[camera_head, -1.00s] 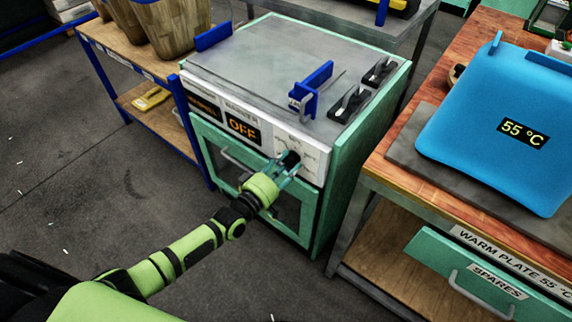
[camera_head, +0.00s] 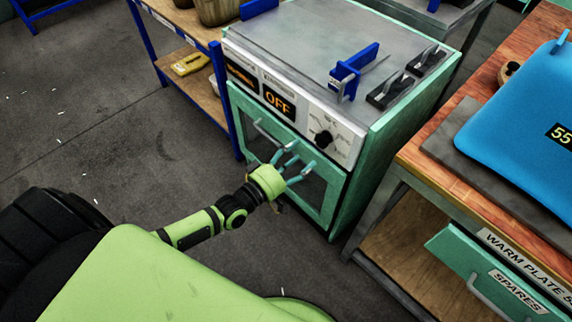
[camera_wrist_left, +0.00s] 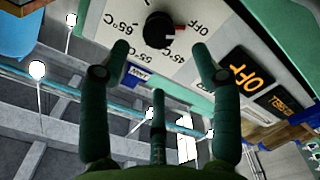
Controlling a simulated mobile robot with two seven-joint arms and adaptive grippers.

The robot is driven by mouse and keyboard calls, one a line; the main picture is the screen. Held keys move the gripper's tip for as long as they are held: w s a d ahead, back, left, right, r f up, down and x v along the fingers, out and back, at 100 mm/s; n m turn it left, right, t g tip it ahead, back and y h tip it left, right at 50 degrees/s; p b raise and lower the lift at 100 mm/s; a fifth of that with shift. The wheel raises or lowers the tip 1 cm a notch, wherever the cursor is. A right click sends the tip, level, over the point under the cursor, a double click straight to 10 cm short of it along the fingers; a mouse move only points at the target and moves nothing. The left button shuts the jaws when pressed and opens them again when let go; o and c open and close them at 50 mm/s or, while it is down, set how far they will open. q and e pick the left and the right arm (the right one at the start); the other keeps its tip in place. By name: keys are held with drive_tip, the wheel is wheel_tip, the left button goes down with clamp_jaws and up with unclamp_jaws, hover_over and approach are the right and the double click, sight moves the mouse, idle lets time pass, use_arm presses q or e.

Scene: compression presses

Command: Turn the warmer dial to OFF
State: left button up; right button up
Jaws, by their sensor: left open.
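The warmer dial (camera_head: 324,138) is a round black knob on the white front panel of the green warmer cabinet (camera_head: 350,185). In the left wrist view the dial (camera_wrist_left: 158,30) sits among printed marks for OFF, 45, 55 and 65 °C. A reddish mark at the knob's right edge lies toward the OFF print. The panel's display (camera_head: 280,103) reads OFF in orange. My left gripper (camera_head: 291,163) is open and empty, below and left of the dial in the head view, apart from it. My right gripper is not in view.
A door handle (camera_head: 272,135) crosses the front. A blue-framed shelf (camera_head: 215,100) stands left.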

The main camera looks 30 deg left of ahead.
use_arm(q)
drive_tip(key=shift+v, duration=2.35)
